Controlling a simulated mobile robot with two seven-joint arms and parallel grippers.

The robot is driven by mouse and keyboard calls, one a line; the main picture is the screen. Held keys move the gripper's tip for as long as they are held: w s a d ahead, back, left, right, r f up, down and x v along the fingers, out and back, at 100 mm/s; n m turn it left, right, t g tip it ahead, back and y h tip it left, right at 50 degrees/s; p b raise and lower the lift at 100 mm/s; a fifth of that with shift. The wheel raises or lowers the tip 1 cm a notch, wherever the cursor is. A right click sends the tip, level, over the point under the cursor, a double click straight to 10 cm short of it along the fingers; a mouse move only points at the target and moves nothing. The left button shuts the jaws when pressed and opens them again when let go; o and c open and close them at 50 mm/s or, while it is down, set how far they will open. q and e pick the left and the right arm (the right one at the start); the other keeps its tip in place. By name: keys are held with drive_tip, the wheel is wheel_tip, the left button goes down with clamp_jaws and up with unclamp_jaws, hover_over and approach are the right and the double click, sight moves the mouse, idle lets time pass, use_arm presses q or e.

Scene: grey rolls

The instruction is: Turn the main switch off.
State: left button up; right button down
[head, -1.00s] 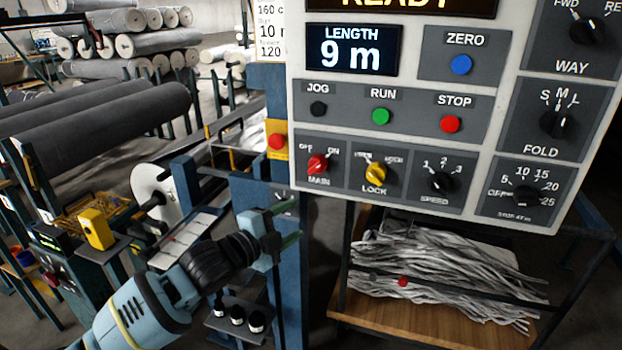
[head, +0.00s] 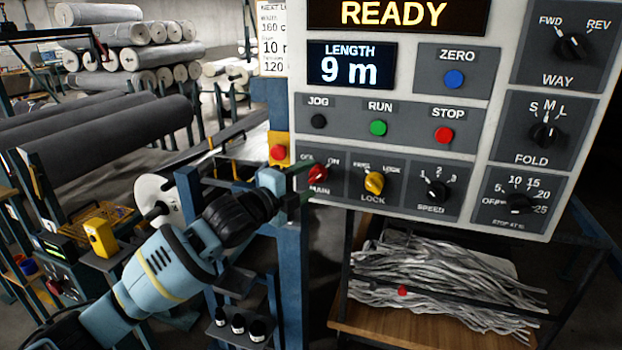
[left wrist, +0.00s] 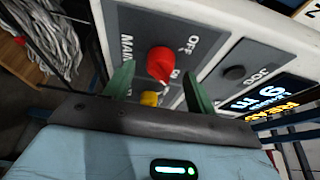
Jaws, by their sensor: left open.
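The main switch is a red knob (head: 318,173) at the lower left of the white control panel (head: 400,208), between OFF and ON labels. I cannot tell clearly which label it points at. My left gripper (head: 308,184) is at the panel's left edge, right by the knob, and partly covers the MAIN plate. In the left wrist view the red knob (left wrist: 160,63) shows between the two green fingers of the open left gripper (left wrist: 158,72). I see a gap on each side; contact is not visible. My right gripper is not in view.
The yellow LOCK knob (head: 374,183) sits just right of the main switch, and the black SPEED knob (head: 437,193) beyond it. A red button on a yellow box (head: 278,152) is just left of the panel. The display (head: 394,14) reads READY.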

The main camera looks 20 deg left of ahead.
use_arm(q)
drive_tip(key=shift+x, duration=1.1)
drive_tip(key=c, duration=1)
